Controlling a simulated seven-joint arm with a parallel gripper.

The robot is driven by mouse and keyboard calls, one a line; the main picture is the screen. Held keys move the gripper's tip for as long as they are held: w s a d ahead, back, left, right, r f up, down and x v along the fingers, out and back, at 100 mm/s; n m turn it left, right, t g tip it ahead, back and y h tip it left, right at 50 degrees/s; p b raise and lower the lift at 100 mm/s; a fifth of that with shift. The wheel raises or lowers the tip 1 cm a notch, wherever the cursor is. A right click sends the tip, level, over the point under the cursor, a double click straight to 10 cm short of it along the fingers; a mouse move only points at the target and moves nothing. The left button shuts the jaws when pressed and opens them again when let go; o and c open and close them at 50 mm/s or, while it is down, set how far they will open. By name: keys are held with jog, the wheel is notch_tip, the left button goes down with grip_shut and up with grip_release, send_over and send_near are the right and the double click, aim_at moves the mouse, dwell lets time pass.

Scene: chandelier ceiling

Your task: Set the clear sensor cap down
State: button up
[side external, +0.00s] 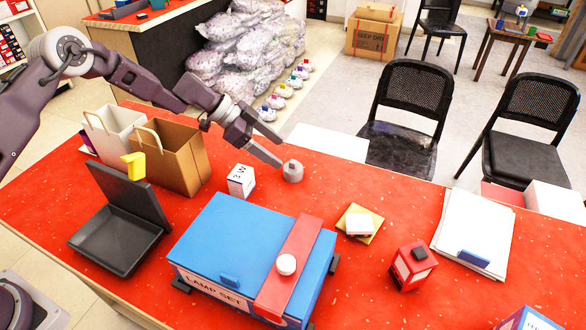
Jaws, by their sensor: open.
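A small grey, rounded cap-like piece (292,173) with a little knob on top stands upright on the red table, behind the blue box. It looks like the sensor cap, though it appears grey rather than clear. My gripper (281,152) is just behind and left of it, with its fingers spread apart. The nearer fingertip ends right at the cap's upper left side; I cannot tell whether it touches. Nothing shows between the fingers.
A blue box (222,240) with a red strap (290,262) and white knob fills the front middle. A white block (241,181), brown bag (181,165) and open black case (115,240) are left. A yellow pad (370,215), red block (413,266) and papers (475,230) are right.

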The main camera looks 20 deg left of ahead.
aim_at(289, 164)
jog(key=f, duration=0.1)
jog(key=d+f, duration=0.1)
jog(key=shift+w+d+f, duration=0.1)
jog(key=shift+w+f, duration=0.25)
jog(key=x, duration=0.5)
jog(key=shift+s+d, duration=0.25)
jog(key=shift+s, duration=0.05)
jog(key=c, duration=1.6)
jog(key=shift+o, duration=0.2)
notch_tip(289, 164, up, 10)
jog(key=shift+w+f, duration=0.15)
jog(key=shift+f, duration=0.1)
jog(key=w+a+n+t+y, duration=0.55)
jog(key=w+a+n, duration=0.3)
jog(key=n, duration=0.25)
jog(key=s+a+n+g+y, duration=0.2)
jog(key=s+a+n+y, duration=0.2)
jog(key=a+n+y, duration=0.6)
jog(key=shift+n+g+h, duration=0.35)
jog(key=shift+n+h, duration=0.1)
jog(key=shift+n, duration=0.15)
jog(key=f, duration=0.6)
jog(key=s+a+f, duration=0.1)
jog(key=f, duration=0.2)
jog(key=shift+a+f, duration=0.1)
jog(key=shift+f, duration=0.05)
